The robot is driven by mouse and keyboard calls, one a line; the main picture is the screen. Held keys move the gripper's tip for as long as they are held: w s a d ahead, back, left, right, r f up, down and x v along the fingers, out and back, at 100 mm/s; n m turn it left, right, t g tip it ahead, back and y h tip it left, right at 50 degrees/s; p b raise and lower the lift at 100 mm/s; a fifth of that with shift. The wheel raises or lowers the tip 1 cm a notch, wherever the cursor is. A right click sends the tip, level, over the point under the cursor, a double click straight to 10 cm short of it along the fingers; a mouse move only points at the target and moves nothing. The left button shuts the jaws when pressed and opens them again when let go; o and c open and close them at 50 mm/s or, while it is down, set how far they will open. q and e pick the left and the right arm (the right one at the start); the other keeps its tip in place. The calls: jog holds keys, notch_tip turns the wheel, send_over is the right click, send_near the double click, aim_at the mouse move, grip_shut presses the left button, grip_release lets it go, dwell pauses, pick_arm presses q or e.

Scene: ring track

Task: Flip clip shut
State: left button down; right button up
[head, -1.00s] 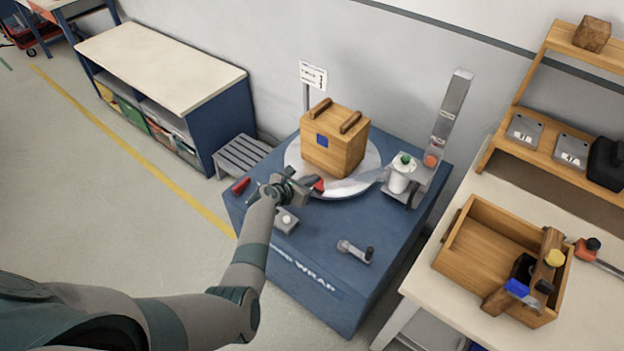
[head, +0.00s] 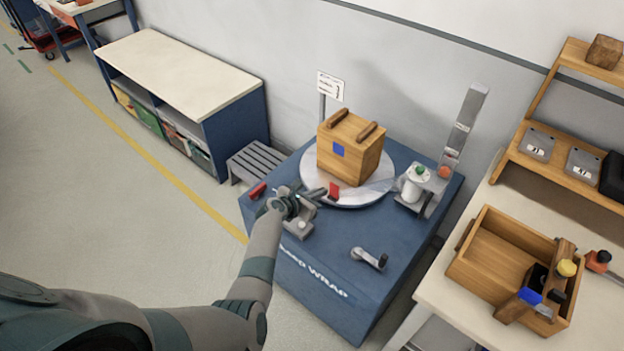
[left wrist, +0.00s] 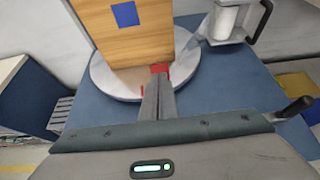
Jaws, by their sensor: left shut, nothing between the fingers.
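A small red clip (head: 334,189) stands at the near edge of the round turntable (head: 372,200), just in front of a wooden box with a blue square (head: 350,150). My left gripper (head: 320,194) is shut and empty, with its fingertips just left of the clip in the head view. In the left wrist view, the shut fingers (left wrist: 158,84) point at the clip (left wrist: 160,68) and partly cover it. I cannot tell whether they touch it. A clear film strip runs from near the clip to the white roll (head: 413,188). My right gripper is not in view.
A grey post (head: 466,125) rises behind the roll. A bench with a wooden tray (head: 485,285) stands at right.

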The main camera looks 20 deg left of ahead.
pick_arm(q)
notch_tip(320, 180, up, 9)
jog(key=s, duration=0.2)
jog(key=shift+a+f, duration=0.15)
jog(key=shift+a, duration=0.1)
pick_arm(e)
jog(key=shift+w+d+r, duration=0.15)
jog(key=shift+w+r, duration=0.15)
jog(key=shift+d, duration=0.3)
